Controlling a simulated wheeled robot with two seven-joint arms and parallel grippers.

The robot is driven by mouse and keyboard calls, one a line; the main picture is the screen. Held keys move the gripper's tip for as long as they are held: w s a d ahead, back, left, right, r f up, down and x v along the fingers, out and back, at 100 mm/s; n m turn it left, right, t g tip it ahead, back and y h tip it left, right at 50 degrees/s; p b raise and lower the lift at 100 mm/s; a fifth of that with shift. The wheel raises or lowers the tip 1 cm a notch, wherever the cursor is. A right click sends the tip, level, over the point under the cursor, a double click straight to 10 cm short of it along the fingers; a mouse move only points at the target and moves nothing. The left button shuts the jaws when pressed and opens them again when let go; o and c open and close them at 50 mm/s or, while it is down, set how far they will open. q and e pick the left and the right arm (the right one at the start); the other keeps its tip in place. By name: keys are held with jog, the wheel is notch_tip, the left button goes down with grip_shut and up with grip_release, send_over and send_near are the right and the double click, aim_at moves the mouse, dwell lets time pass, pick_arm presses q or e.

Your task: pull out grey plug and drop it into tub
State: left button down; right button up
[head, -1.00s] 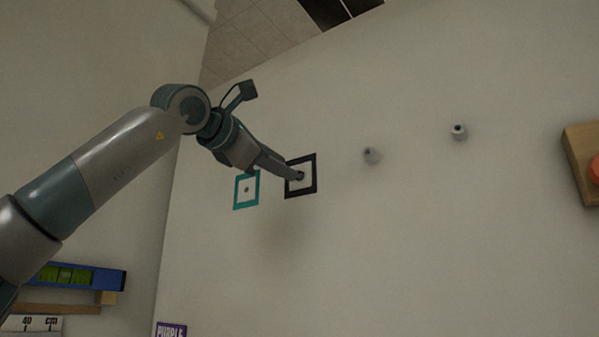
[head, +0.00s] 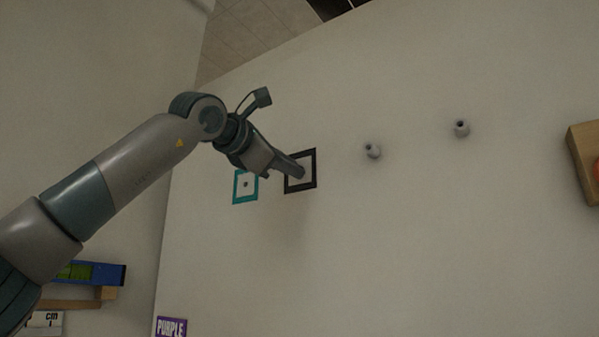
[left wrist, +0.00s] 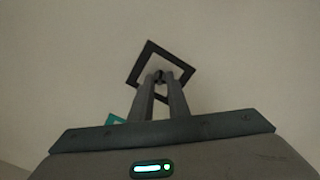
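My left gripper (head: 301,171) is at the black square frame (head: 315,170) on the pale wall, its fingertips inside the outline. In the left wrist view the two fingers (left wrist: 160,82) lie close together, with a small dark spot (left wrist: 159,75) at their tips, inside the black frame (left wrist: 146,55). I cannot tell whether this spot is a grey plug or a hole, or whether the fingers grip it. No grey plug shows clearly there in the head view. No tub is in view. My right gripper is not in view.
A teal frame (head: 236,188) with a small dark dot inside is left of the black one. Two grey knobs (head: 373,151) (head: 462,128) stick out of the wall. A wooden block (head: 581,160) is at the right edge, a purple sign (head: 171,327) at the bottom, and a blue spirit level (head: 108,274) lower left.

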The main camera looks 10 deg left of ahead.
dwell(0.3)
pick_arm(q)
jog(key=shift+s+f, duration=0.15)
jog(key=shift+s, duration=0.05)
dwell(0.5)
jog(key=shift+s+a+b, duration=0.25)
jog(key=shift+s+b, duration=0.15)
jog(key=shift+s, duration=0.15)
jog(key=shift+s+a, duration=0.15)
jog(key=shift+s, duration=0.3)
jog(key=shift+s, duration=0.1)
jog(key=shift+s+a+b, duration=0.1)
jog(key=shift+s+b, duration=0.1)
jog(key=shift+b, duration=0.15)
